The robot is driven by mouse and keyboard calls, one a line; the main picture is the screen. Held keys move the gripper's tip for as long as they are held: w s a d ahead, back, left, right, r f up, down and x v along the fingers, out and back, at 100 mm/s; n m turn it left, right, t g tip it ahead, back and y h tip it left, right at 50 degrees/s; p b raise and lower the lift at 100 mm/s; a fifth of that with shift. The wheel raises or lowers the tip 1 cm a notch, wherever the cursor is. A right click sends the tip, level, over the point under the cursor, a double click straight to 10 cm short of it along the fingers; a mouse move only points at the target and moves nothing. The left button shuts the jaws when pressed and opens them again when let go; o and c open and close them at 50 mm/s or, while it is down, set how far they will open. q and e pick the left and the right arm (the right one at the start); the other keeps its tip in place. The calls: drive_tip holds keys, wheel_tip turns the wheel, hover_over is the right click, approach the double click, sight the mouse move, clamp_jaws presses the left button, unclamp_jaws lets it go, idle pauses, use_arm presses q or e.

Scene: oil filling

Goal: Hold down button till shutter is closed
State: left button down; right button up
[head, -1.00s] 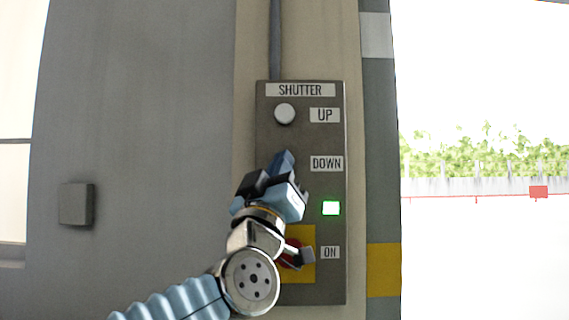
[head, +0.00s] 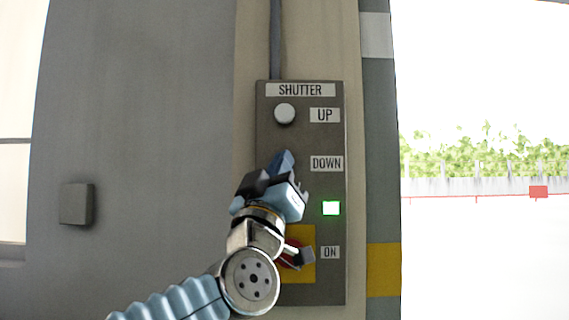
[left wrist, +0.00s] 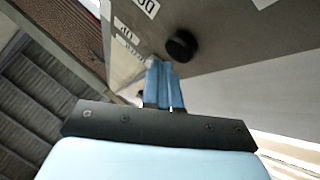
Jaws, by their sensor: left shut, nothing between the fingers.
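The shutter control panel (head: 330,285) is a grey box on the wall with labels UP, DOWN and ON. The white UP button (head: 285,114) is in plain view. My left gripper (head: 284,158) is shut and empty, in front of the place beside the DOWN label (head: 326,163), and hides the button there. In the left wrist view, a black button (left wrist: 182,46) stands out from the panel near the DOWN label. The blue fingertips (left wrist: 160,62) are close beside it; I cannot tell whether they touch. My right gripper is not in view.
A green light (head: 331,208) is lit on the panel. A red switch on a yellow plate (head: 306,233) is partly behind my left wrist. The doorway at right shows bright outdoors with a hedge (head: 480,155). A small grey box (head: 76,204) is on the wall at left.

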use_arm(q)
drive_tip(key=shift+w, duration=0.15)
idle(0.4)
drive_tip(key=shift+w, duration=0.25)
